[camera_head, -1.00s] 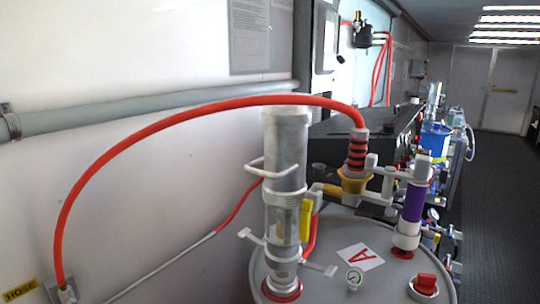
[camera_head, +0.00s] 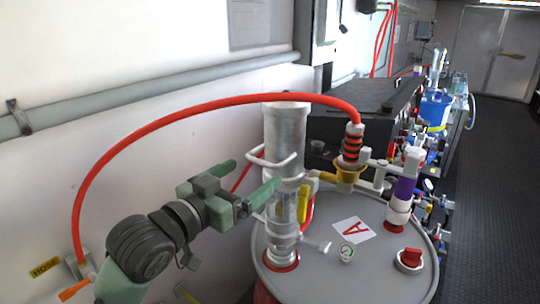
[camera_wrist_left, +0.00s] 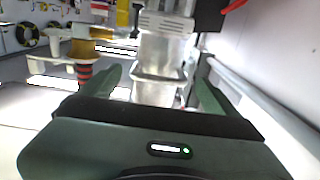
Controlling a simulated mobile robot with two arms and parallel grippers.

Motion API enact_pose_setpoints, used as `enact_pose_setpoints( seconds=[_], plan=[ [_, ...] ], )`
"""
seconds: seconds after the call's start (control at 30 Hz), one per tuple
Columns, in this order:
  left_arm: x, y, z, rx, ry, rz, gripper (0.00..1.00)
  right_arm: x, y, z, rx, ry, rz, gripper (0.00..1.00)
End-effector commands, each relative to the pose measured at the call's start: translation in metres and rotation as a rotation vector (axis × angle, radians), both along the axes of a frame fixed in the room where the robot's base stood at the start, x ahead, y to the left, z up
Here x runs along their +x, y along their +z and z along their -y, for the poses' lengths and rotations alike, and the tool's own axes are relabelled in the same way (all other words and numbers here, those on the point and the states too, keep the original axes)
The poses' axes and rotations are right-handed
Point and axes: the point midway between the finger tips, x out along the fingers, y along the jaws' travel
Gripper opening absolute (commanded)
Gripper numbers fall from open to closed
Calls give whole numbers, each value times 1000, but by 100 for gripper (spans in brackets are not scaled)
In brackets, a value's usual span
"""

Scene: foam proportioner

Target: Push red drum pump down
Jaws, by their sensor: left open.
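The drum pump (camera_head: 286,135) is a tall silver cylinder standing upright on the grey drum (camera_head: 330,275) with the "A" label, with a red ring at its base. A light handle (camera_head: 268,161) loops round its upper part. My left gripper (camera_head: 257,174) comes in from the left, open and empty, its green fingers pointing at the pump near the handle. In the left wrist view the pump (camera_wrist_left: 162,65) shows ahead between the two spread fingertips, with its handle across it. I cannot tell whether a finger touches it. My right gripper is not in view.
A red hose (camera_head: 190,108) arches from the wall to a fitting (camera_head: 351,150) right of the pump. A purple-banded valve (camera_head: 404,188) and a red knob (camera_head: 411,257) sit on the drum top. A grey wall pipe (camera_head: 150,90) runs behind. Dark floor (camera_head: 495,200) is clear at right.

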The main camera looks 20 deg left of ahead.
Motion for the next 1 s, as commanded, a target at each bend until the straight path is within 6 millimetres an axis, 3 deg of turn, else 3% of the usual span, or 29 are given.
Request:
enact_pose_setpoints(
  seconds=[0.1,0.6,0.93,0.97,1.0],
  plan=[
    [6,12,2,-9,-8,24,92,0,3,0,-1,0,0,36],
    [69,11,25,-8,-6,21,92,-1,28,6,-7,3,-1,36],
    [74,9,27,-6,-7,21,92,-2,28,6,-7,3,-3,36],
    [74,9,27,-6,-7,21,89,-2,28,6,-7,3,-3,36],
    [74,9,27,-6,-6,21,78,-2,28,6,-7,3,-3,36]
  ],
)
